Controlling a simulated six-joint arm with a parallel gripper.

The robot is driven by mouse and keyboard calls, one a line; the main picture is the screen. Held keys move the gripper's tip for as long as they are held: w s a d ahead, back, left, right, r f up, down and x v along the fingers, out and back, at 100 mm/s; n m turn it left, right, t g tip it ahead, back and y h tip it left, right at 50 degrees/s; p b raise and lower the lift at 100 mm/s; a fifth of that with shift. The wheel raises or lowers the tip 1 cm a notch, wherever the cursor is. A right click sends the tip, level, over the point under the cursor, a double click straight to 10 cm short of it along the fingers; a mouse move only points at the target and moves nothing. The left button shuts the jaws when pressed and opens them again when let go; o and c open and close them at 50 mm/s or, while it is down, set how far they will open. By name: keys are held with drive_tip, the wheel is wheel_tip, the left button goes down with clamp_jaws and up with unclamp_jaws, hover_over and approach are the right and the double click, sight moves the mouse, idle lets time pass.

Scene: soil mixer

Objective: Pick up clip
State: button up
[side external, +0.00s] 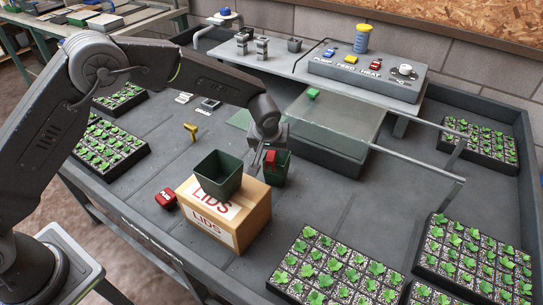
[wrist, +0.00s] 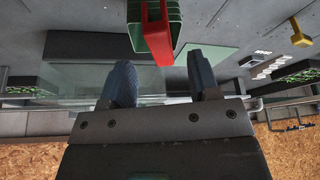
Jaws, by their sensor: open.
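A red clip (side external: 270,159) sits on the rim of a small dark green pot (side external: 281,171) behind the cardboard box. In the wrist view the red clip (wrist: 157,36) hangs at the wall of the green pot (wrist: 172,20), beyond the fingertips and roughly in line with the gap between them. I cannot tell whether a finger touches the clip.
A larger green pot (side external: 217,175) stands on the cardboard box labelled LIDS (side external: 245,218), close to my gripper. A red labelled object (side external: 166,198) and a yellow piece (side external: 191,130) lie on the bench. Seedling trays (side external: 333,268) line the edges. A clear panel (side external: 320,118) is behind.

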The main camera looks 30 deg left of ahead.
sight(271, 153)
drive_tip(key=shift+x, duration=2.75)
drive_tip(key=shift+a+r, duration=0.1)
drive_tip(key=shift+c, duration=0.2)
clamp_jaws()
wheel_tip(271, 153, up, 9)
drive_tip(key=shift+a+r, duration=0.1)
drive_tip(key=a+r, duration=0.2)
drive_tip(key=a, duration=0.8)
drive_tip(key=w+d+f, duration=0.1)
drive_tip(key=d+f, duration=0.1)
drive_tip(key=d, duration=0.1)
drive_tip(key=w+d+f, duration=0.1)
drive_tip(key=d+f, duration=0.1)
drive_tip(key=d, duration=0.1)
drive_tip(key=w+d+f, duration=0.1)
drive_tip(key=d+f, duration=0.2)
drive_tip(key=d, duration=0.1)
drive_tip(key=shift+d, duration=0.1)
drive_tip(key=shift+f, duration=1.95)
